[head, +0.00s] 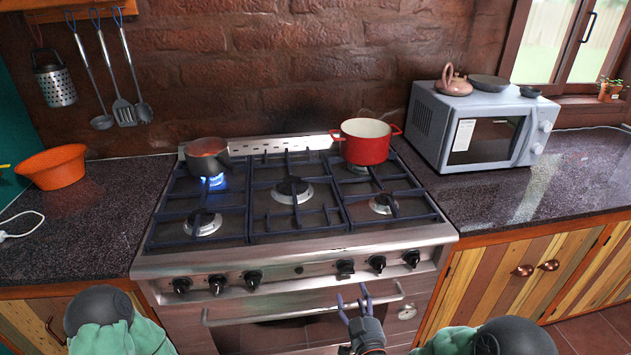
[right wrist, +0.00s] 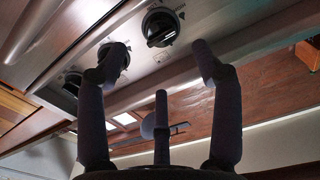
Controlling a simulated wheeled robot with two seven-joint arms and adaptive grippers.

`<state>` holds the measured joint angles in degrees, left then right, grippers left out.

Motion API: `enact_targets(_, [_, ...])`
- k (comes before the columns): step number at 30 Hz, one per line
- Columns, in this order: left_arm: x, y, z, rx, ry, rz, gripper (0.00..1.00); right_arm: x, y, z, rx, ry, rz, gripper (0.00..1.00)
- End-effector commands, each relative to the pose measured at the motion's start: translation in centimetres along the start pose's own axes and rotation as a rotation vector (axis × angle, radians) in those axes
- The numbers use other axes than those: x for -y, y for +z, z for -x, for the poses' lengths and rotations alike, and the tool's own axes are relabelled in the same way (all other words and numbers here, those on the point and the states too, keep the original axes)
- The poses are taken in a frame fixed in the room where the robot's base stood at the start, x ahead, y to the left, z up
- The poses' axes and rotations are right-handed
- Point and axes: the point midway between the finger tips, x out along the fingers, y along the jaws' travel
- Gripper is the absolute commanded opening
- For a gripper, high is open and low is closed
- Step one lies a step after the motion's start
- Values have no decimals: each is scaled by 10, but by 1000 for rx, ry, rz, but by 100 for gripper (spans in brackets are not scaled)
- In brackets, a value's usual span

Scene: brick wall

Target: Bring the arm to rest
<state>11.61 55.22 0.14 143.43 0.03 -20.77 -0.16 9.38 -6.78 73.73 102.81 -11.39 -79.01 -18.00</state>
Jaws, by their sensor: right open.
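My right gripper (head: 352,296) is low in front of the stove, before the oven door and its handle (head: 300,308). It is open with nothing between its fingers. In the right wrist view the open fingers (right wrist: 157,52) stand apart, with a black stove knob (right wrist: 161,27) behind the gap. The stove's front panel (head: 300,270) carries several black knobs; the right gripper is just below the one right of the middle (head: 345,269). Of my left arm only a rounded joint part shows at the lower left; its gripper is out of view.
A dark pot (head: 207,157) with red contents stands over a blue flame (head: 212,181) at the back left. A red pot (head: 366,142) stands at the back right. An orange bowl (head: 52,167) and a microwave (head: 480,125) sit on the counters. A teapot (head: 453,83) is on the microwave.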

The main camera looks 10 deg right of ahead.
Motion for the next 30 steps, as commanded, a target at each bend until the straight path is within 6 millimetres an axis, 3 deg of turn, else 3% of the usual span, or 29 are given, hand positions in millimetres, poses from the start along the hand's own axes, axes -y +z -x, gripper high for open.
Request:
enact_targets(5, [-2, 0, 6, 0, 0, 0, 40, 3, 14, 0, 85, -15, -25, 66])
enact_targets(14, [-10, 1, 27, 0, 0, 0, 40, 21, 87, 23, 506, -69, -154, 66])
enact_targets(21, [-15, 2, 43, 0, 0, 0, 40, 42, 141, 76, 869, -94, -266, 66])
enact_targets(30, [-22, 2, 62, 0, 0, 0, 40, 71, 181, 171, 1309, -96, -395, 66])
